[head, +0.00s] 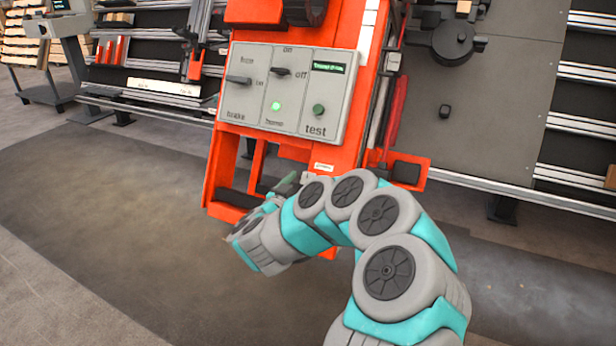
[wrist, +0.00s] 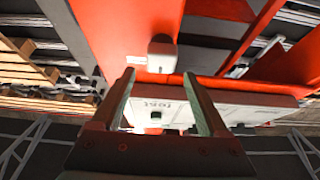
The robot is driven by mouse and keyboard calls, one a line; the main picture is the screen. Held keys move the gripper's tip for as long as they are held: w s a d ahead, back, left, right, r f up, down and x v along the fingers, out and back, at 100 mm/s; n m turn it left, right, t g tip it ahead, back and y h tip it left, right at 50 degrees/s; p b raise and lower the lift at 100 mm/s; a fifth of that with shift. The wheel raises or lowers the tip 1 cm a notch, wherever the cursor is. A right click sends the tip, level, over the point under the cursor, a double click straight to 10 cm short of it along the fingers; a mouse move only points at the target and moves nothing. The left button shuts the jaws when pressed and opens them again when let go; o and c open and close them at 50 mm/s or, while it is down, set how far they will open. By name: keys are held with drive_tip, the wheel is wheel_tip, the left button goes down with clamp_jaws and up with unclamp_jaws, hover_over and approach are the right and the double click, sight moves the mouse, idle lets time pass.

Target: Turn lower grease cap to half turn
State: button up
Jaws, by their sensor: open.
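A small pale grey block-like knob (wrist: 162,56), which looks like the lower grease cap, stands out from the orange frame in the wrist view, with a small white label beside it. My gripper (wrist: 160,76) is open. Its two fingers point at the knob, which shows centred beyond their tips; nothing is held between them. In the head view my gripper (head: 287,184) is low in front of the orange frame, below the control panel, mostly hidden by my arm. The cap cannot be made out there. Its turn angle cannot be read.
The grey control panel (head: 290,92) with brake and centre switches, a lit green lamp and a test button sits above my gripper. The orange frame (head: 230,150) surrounds the work area. Open floor (head: 110,220) lies to the left. A dark grey plate (head: 485,110) stands at right.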

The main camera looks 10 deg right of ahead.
sight(308, 175)
drive_tip(key=shift+x, duration=1.9)
drive_tip(key=shift+c, duration=0.4)
clamp_jaws()
